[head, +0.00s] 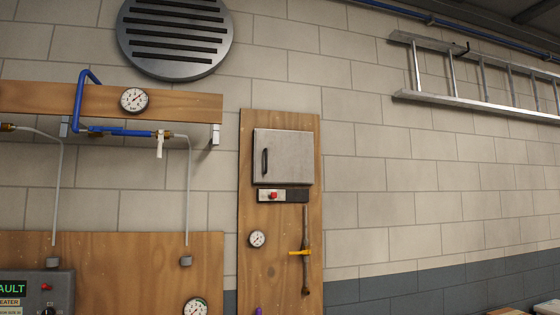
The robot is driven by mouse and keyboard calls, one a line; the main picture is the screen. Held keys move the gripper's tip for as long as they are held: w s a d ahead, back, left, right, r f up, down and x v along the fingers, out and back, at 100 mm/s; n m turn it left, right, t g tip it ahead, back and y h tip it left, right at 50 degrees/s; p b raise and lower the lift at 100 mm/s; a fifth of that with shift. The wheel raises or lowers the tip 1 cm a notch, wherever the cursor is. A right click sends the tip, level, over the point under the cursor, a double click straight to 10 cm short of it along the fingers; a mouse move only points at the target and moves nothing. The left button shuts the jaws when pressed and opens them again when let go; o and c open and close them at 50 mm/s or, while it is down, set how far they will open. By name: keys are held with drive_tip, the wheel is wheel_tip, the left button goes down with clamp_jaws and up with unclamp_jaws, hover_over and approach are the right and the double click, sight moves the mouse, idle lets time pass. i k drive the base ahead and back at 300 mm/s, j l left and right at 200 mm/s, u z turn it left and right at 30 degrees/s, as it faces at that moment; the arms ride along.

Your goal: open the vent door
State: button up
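A square grey metal door (288,158) is mounted on a tall wooden board (280,122) on the wall, near the middle of the head view. It looks shut, lying flat in its frame. A dark vertical handle (265,162) is on its left side. A round grey vent grille (175,38) with dark horizontal slots is higher on the wall to the left, with no handle visible on it. My gripper is not in view.
Below the door are a red button (273,195), a gauge (257,239) and a vertical pipe with a yellow valve handle (300,253). Blue piping (120,131) and a fault panel (35,290) are at left. A ladder (480,75) hangs upper right.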

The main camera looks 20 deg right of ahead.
sight(281, 156)
drive_tip(key=i+l, duration=0.6)
drive_tip(key=i, duration=0.15)
